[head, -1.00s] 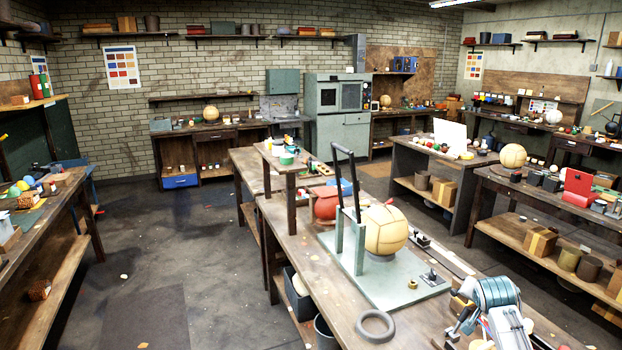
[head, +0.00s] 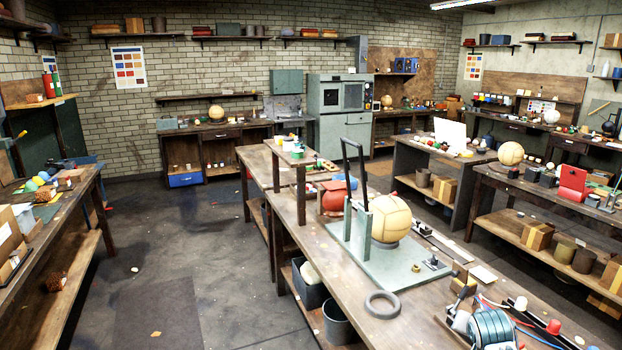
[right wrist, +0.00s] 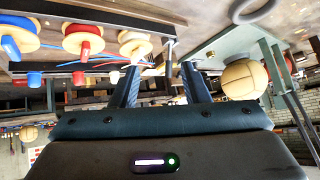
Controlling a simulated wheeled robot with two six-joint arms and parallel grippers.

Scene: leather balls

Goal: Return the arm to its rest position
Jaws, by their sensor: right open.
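My right gripper (right wrist: 161,85) shows in the right wrist view with its two dark fingers apart and nothing between them. That view is tilted far over. A tan panelled leather ball (head: 391,218) sits on a small stand on the pale green fixture plate (head: 375,275) on the middle bench. The ball also shows in the right wrist view (right wrist: 243,80), right of the fingers and apart from them. In the head view I cannot clearly make out my right gripper. My left gripper is not in view.
An upright black-handled lever (head: 345,185) stands beside the ball. A grey ring (head: 382,305) lies near the front edge. Spools with coloured caps (right wrist: 82,42) and thin wires are close to the right gripper.

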